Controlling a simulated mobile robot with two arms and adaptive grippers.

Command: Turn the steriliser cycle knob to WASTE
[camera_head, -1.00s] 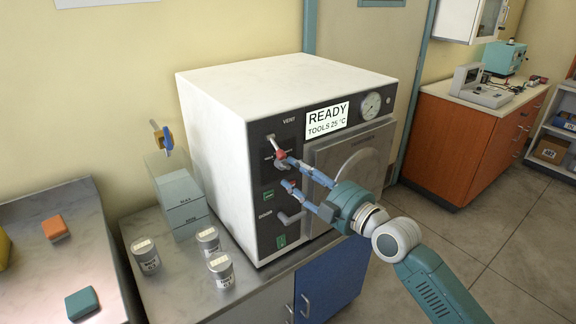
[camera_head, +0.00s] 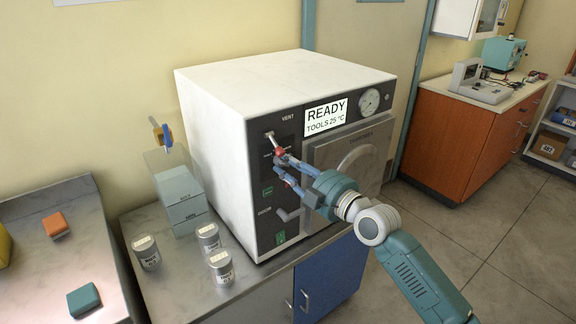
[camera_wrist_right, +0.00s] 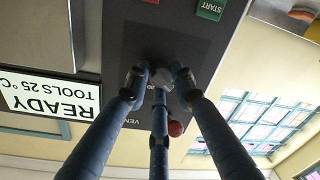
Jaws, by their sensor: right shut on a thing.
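The steriliser (camera_head: 235,95) is a white box on the counter, its dark front panel carrying a display (camera_head: 325,117) that reads READY, TOOLS 25 °C. My right gripper (camera_head: 278,166) is at this panel, below the VENT lever (camera_head: 269,137) with its red ball end. In the right wrist view, upside down, my right gripper (camera_wrist_right: 158,84) has its fingers closed around a grey knob (camera_wrist_right: 160,77), with the lever's red ball (camera_wrist_right: 175,128) close by. The fingers hide most of the knob and its markings in both views, so its setting cannot be read. My left gripper is not in view.
A green START button (camera_wrist_right: 210,9) and a door handle (camera_head: 289,213) are near the fingers. The steriliser door (camera_head: 345,150) is closed. Several labelled jars (camera_head: 220,268) and a clear tank (camera_head: 180,195) stand on the counter (camera_head: 180,295) at left.

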